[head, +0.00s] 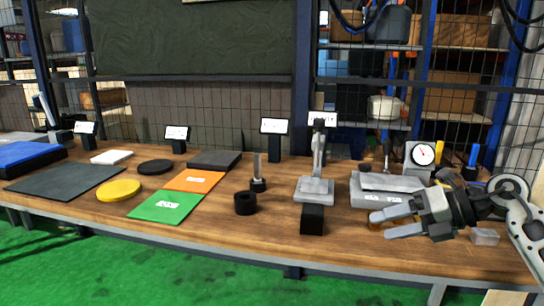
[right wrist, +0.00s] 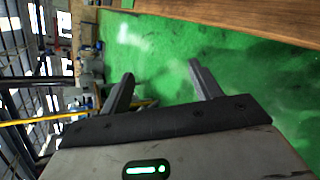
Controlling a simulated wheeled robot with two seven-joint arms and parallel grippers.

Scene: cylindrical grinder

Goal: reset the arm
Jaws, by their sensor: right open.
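My right gripper (head: 388,222) reaches in from the right in the head view, over the front right part of the wooden workbench (head: 270,235). Its two fingers point left and stand apart, with nothing between them. In the right wrist view the same gripper (right wrist: 158,82) shows open fingers, with green floor and part of the room behind them. My left gripper is in neither view.
The bench holds a green mat (head: 167,204), an orange mat (head: 194,180), a yellow disc (head: 119,190), a black ring (head: 245,203), a grey stand (head: 314,190) and a dial gauge (head: 423,154). A small grey block (head: 484,237) lies beside my right arm. Wire mesh and shelves stand behind.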

